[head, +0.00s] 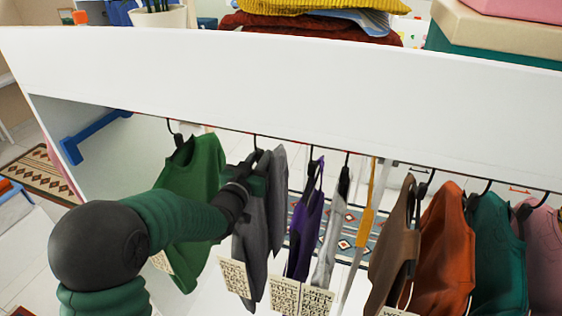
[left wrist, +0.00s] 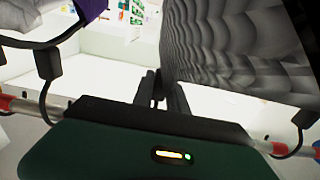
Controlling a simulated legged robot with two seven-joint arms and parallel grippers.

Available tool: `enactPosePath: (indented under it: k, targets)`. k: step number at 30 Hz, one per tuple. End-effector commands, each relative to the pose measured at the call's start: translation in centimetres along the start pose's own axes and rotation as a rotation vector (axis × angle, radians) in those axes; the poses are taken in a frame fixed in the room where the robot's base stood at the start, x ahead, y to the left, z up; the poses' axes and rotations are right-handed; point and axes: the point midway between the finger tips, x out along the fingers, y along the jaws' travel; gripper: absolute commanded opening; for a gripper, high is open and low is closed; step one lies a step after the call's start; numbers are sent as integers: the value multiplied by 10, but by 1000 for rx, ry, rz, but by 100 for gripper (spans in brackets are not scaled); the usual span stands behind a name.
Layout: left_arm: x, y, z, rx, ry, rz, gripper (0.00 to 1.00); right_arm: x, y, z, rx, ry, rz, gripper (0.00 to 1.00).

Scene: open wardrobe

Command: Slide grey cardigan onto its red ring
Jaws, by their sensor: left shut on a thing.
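The grey cardigan (head: 252,235) hangs below the white top panel, between a green garment and a purple one. It also shows large and close in the left wrist view (left wrist: 240,45). My left gripper (head: 258,180) is at the cardigan's top, near its black hanger hook (head: 256,146). Its fingers (left wrist: 156,88) are closed together beside the grey cloth; the exact grip on the hanger is partly hidden. In the left wrist view the rail carries a red band at the left (left wrist: 20,104) and another at the right (left wrist: 276,148). I cannot tell which is the cardigan's ring. My right gripper is not in view.
The green garment (head: 192,170) hangs just left, partly behind my arm. The purple garment (head: 305,230) and a light grey one (head: 332,235) hang close to the right. Brown (head: 397,245), orange (head: 446,240) and teal (head: 497,250) garments hang farther right. The white panel (head: 300,85) spans above.

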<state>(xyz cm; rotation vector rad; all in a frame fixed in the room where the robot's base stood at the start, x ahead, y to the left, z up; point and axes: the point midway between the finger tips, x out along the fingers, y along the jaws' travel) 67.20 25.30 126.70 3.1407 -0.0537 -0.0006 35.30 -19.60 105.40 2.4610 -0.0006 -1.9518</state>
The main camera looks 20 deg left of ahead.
Motion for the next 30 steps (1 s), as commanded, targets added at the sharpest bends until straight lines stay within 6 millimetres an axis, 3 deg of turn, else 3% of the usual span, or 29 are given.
enactPosePath:
  k: [30]
  targets:
    - [0, -79, -2, 0, 3, -1, 0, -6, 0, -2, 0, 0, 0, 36]
